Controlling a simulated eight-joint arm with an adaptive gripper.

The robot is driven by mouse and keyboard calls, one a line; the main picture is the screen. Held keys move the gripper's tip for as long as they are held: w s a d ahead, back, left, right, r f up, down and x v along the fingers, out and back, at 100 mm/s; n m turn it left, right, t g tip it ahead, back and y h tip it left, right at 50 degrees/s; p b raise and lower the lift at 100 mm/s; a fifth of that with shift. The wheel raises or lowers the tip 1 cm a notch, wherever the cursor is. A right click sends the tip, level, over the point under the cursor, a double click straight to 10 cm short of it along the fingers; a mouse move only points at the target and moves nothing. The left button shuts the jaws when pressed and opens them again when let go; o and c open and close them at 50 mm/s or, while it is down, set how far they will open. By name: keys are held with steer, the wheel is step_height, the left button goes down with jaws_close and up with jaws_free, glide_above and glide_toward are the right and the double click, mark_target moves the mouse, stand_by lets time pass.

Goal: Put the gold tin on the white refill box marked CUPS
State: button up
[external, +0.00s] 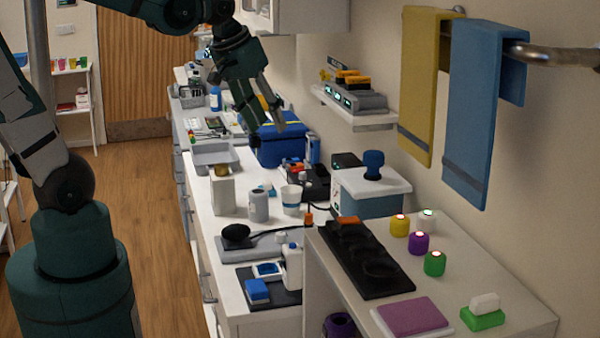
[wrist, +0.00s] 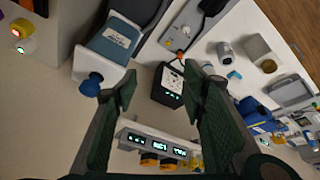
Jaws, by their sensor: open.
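A small gold tin (external: 222,170) sits at the top of a white box (external: 223,196) on the counter. Both also show in the wrist view, the gold tin (wrist: 268,66) against the white box (wrist: 259,47). I cannot read any CUPS marking on the box. My gripper (external: 266,126) is open and empty, raised above the counter near the blue bin, behind and to the right of the tin and apart from it. In the wrist view, a black device with green lights shows beyond the open fingers (wrist: 163,80).
A white cup (external: 291,200) and a grey canister (external: 259,206) stand right of the white box. A grey tray (external: 211,157) and a blue bin (external: 280,146) lie behind it. A wall shelf (external: 355,118) holds a lit device. A blue-grey box with white lid (external: 369,186) stands right.

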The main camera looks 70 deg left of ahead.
steer(key=s+d+m+t+h, duration=0.1)
steer(key=s+d+m, duration=0.5)
steer(key=d, duration=0.9)
steer(key=shift+m+t, duration=0.3)
steer(key=shift+t, duration=0.5)
